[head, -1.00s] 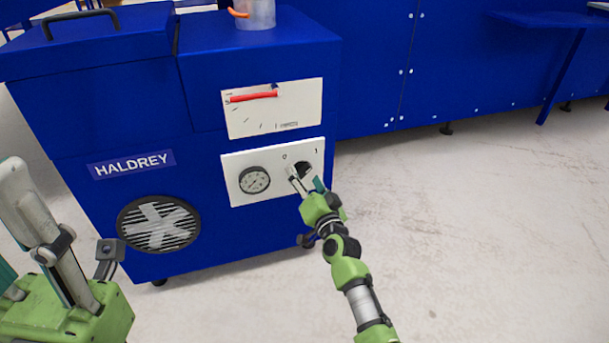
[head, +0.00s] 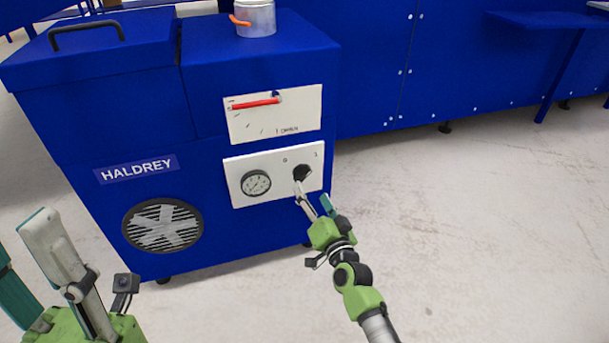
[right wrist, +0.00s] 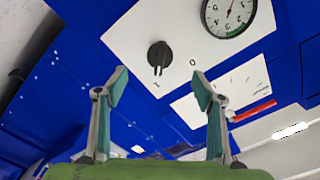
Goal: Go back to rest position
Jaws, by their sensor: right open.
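My right gripper (head: 314,199) is open and empty, just in front of and below the black rotary knob (head: 301,173) on the blue machine. In the right wrist view, the gripper's fingers (right wrist: 160,82) stand apart, with the knob (right wrist: 158,55) visible beyond the gap and clear of both. The knob's light mark points toward the 1 label. My left gripper (head: 30,245) is at the lower left of the head view, its fingers apart and nothing between them. Its left finger is partly cut off by the frame edge.
The blue machine (head: 90,215) has a gauge (head: 255,183), a panel with a red lever (head: 255,103) and a fan grille (head: 162,226). Blue cabinets (head: 370,70) line the back. The pale floor (head: 480,220) at right is clear.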

